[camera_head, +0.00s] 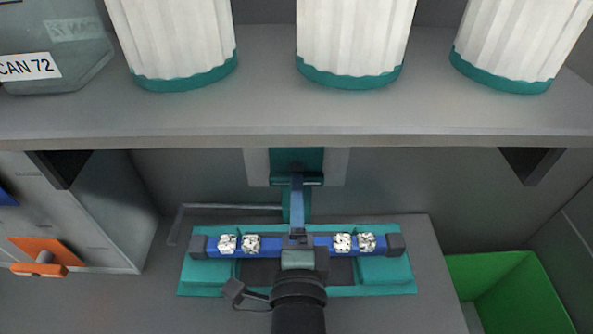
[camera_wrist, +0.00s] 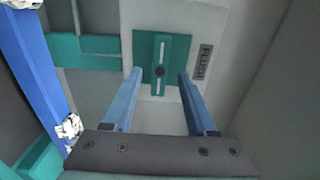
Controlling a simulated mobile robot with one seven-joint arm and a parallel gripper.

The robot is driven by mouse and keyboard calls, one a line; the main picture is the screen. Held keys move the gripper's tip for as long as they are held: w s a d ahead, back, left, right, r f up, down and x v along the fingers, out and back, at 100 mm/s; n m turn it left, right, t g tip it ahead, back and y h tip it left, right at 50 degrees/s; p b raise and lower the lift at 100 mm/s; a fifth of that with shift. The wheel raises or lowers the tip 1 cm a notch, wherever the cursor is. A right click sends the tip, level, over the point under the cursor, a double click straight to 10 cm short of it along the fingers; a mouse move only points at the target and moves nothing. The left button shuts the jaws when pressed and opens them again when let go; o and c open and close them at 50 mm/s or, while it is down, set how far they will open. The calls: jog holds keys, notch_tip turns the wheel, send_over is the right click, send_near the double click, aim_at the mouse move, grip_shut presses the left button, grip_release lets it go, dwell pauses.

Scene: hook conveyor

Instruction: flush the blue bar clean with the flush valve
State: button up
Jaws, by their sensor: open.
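The blue bar (camera_head: 325,244) with dark end caps lies level across a teal cradle (camera_head: 400,273), and several white and grey speckled clumps (camera_head: 251,243) sit on it. My gripper crosses over its middle and hides part of it. The flush valve (camera_head: 297,159) is a teal fitting on the back wall below the shelf. In the wrist view the flush valve (camera_wrist: 145,58) has an upright teal handle with a dark centre, next to a FLUSH label (camera_wrist: 204,62). My gripper (camera_wrist: 157,76) is open and empty, its blue fingers on either side of the handle. Contact cannot be told.
A grey shelf (camera_head: 300,118) with ribbed white canisters (camera_head: 355,40) and a clear can box (camera_head: 50,45) overhangs the valve. A grey cabinet with an orange handle (camera_head: 40,268) stands left. A green bin (camera_head: 510,285) stands right. A thin clear rail runs behind the cradle.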

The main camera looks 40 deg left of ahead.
jog(key=shift+p+x, duration=0.3)
jog(key=shift+x, duration=2.05)
grip_shut()
